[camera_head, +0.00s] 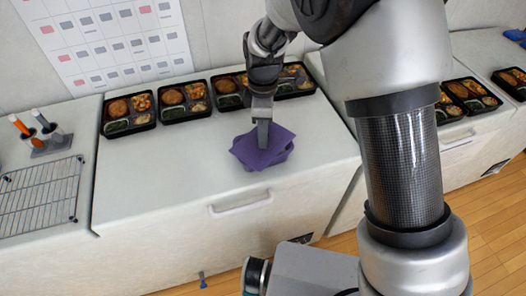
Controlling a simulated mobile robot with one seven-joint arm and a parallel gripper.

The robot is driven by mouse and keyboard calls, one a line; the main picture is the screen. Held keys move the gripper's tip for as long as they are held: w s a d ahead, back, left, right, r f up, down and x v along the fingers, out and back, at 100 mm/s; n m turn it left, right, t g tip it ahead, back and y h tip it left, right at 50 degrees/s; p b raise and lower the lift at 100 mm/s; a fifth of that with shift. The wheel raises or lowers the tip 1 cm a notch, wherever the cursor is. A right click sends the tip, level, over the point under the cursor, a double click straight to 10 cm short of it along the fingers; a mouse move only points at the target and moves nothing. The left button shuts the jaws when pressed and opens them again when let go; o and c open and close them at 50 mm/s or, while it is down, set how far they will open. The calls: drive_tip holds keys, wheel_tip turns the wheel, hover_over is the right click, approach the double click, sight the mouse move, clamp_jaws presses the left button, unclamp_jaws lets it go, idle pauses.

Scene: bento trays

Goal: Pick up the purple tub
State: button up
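The purple tub (247,152) sits on the white counter near its front, right of the middle. It looks low, with a pointed, angular rim. My gripper (263,146) is right over the tub and points down, its fingertips overlapping the tub in the picture. From this side only one finger shows clearly, so I cannot tell whether it is open or shut, or whether it touches the tub. Part of the tub is hidden behind the finger.
Several black bento trays (129,113) stand in a row along the back of the counter (140,180). More trays (468,97) are on the right counter. A wire rack (40,196) and orange-handled utensils (20,126) are at the left. The counter left of the tub is clear.

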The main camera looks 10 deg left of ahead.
drive_tip(key=shift+f, duration=0.3)
drive_tip(key=shift+r, duration=0.1)
clamp_jaws()
